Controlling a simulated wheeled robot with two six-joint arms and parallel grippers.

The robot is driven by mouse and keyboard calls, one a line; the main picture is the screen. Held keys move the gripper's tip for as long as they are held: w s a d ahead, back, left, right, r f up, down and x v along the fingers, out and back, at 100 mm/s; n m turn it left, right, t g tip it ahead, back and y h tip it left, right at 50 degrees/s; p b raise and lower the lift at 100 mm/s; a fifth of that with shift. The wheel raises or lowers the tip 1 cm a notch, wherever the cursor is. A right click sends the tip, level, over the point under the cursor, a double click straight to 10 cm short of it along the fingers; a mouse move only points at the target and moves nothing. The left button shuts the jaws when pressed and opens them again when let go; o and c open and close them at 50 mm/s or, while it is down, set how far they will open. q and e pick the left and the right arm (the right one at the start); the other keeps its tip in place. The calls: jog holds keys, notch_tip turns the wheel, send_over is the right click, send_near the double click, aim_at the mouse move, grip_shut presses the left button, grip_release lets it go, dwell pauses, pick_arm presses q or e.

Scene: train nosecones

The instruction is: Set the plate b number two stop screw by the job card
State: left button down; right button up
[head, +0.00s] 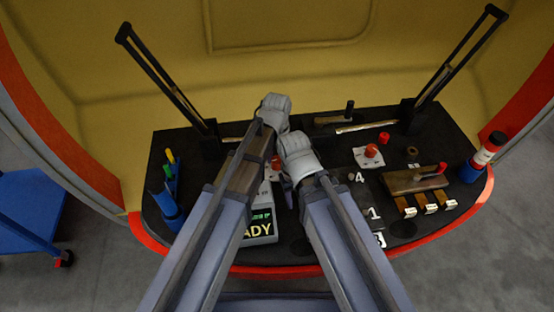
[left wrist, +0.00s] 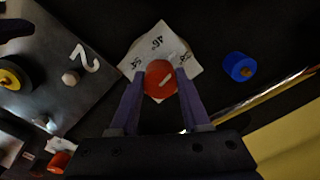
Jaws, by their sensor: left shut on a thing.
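In the left wrist view my left gripper (left wrist: 160,84) is shut on a red dial knob (left wrist: 160,72) with a pale pointer mark. The knob sits on a white dial card (left wrist: 158,42) with the numbers 54, 46 and 38. A dark grey plate (left wrist: 40,50) at the left carries a white 2 with a hex-headed screw (left wrist: 70,78) beside it. I cannot tell whether it is plate b. In the head view my arms hide most of the middle of the bench and the left gripper's tips. My right gripper's fingers do not show. No job card can be read.
A display (head: 260,228) reading "ADY" is partly covered by my arm. Another red knob (head: 371,150) on a white card stands right of centre. A brown block (head: 415,181) with tagged pieces lies at the right. A blue holder (head: 167,200) stands at the left. Two dark posts rise behind.

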pick_arm(q)
jog(key=n, duration=0.5)
jog(key=shift+n, duration=0.3)
jog(key=n, duration=1.2)
jog(key=shift+n, duration=0.3)
jog(key=n, duration=0.5)
jog(key=shift+n, duration=0.3)
jog(key=shift+c, duration=1.8)
grip_release()
